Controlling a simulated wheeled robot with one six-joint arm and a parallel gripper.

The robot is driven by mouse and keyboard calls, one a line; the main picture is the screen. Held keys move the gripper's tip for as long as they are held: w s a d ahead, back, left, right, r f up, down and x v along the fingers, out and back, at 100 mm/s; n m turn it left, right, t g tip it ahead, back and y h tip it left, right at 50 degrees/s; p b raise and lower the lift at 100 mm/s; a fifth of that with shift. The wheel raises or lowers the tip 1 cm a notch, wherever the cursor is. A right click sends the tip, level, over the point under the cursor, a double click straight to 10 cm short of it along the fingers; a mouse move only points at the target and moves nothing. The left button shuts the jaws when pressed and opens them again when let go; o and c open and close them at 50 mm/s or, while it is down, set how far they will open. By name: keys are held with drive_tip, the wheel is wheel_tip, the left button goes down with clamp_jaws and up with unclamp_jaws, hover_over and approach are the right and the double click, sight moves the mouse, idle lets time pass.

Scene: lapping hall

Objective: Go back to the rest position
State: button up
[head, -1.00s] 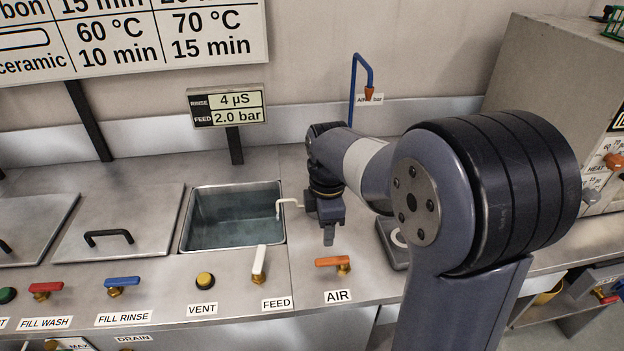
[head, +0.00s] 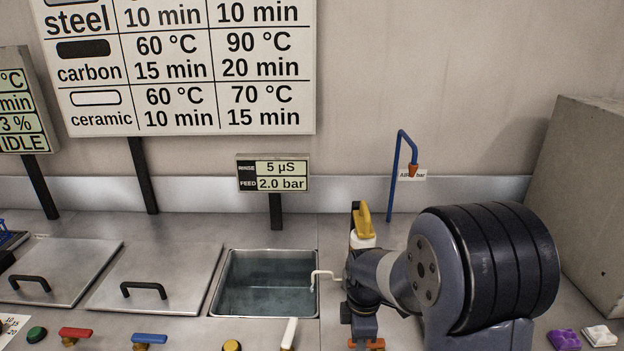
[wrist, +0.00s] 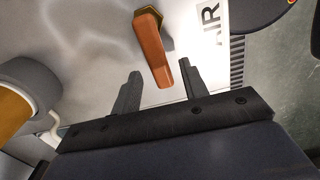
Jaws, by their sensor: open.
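My gripper (wrist: 160,88) is open, its two dark fingers apart with nothing held between them. In the wrist view the orange AIR valve handle (wrist: 155,45) shows beyond the fingers, its near end reaching toward the gap; I cannot tell how far below it is. In the head view my arm reaches over the bench to the right of the sink, and my wrist hides most of the gripper. A bit of orange (head: 376,344) shows at the bottom edge beside it.
A water-filled sink (head: 268,284) with a white spout (head: 327,274) lies left of my arm. A yellow-topped bottle (head: 362,226) stands behind the arm, and a blue pipe (head: 396,170) rises nearby. A grey cabinet (head: 580,200) stands right.

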drive_tip(key=shift+s, duration=0.1)
wheel_tip(320, 180, up, 11)
wheel_tip(320, 180, down, 10)
drive_tip(key=shift+f, duration=0.55)
drive_tip(key=shift+w+m, duration=0.55)
drive_tip(key=shift+m, duration=0.55)
drive_tip(key=shift+r, duration=0.1)
